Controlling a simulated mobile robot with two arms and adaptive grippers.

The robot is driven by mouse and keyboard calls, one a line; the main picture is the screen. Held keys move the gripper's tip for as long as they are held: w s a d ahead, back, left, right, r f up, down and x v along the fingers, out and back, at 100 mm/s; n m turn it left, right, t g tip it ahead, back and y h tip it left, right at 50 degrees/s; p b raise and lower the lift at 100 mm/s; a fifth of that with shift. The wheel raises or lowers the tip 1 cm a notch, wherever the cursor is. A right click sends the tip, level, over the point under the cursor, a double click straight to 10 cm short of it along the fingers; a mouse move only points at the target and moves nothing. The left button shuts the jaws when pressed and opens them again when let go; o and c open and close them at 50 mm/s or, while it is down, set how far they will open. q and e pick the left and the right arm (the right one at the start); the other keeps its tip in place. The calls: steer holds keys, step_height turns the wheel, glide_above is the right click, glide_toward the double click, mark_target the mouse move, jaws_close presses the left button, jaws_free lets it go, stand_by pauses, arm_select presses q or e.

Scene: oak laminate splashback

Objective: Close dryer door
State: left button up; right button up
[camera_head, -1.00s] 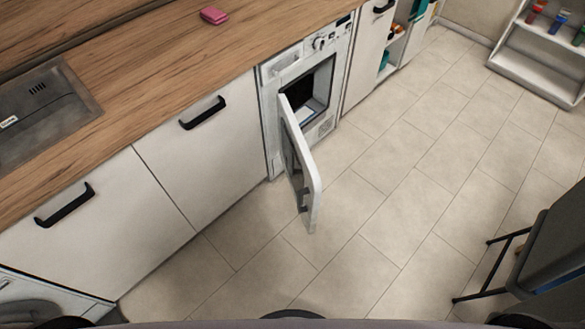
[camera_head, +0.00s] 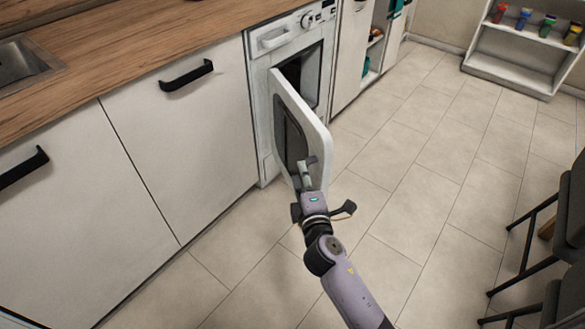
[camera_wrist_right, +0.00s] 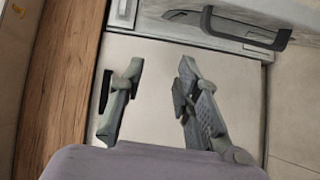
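The white dryer (camera_head: 262,110) is built in under the counter. Its door (camera_head: 322,137) stands open, swung out into the room from the left side of the opening, with a dark panel on the face toward me. The dark drum opening (camera_head: 314,68) shows partly behind it. My right gripper (camera_head: 307,168) is at the lower outer part of the door, overlapping it in the head view; I cannot tell whether they touch. In the right wrist view the two fingers (camera_wrist_right: 160,68) are apart, with nothing between them. My left gripper is not in view.
White cabinets (camera_head: 185,130) with black handles run left of the dryer under the wooden counter (camera_head: 130,50). Dark chairs (camera_head: 560,225) stand at the right. A white shelf (camera_head: 520,50) with colourful items is at the back right. The tiled floor (camera_head: 430,140) between is clear.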

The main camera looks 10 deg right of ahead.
steer(key=shift+a+r+t, duration=0.15)
steer(key=shift+r+t, duration=0.15)
steer(key=shift+r, duration=0.35)
steer(key=shift+c, duration=0.7)
steer(key=shift+w+r, duration=0.15)
steer(key=shift+r, duration=0.2)
steer(key=shift+c, duration=0.6)
steer(key=w, duration=0.9)
steer(key=shift+w+d+b, duration=0.15)
steer(key=shift+d+b, duration=0.2)
steer(key=shift+b, duration=0.05)
jaws_close()
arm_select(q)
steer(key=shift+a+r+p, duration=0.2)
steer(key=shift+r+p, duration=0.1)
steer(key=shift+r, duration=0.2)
arm_select(e)
steer(key=d, duration=0.2)
steer(key=w+d, duration=0.1)
steer(key=d, duration=0.1)
steer(key=shift+d, duration=0.1)
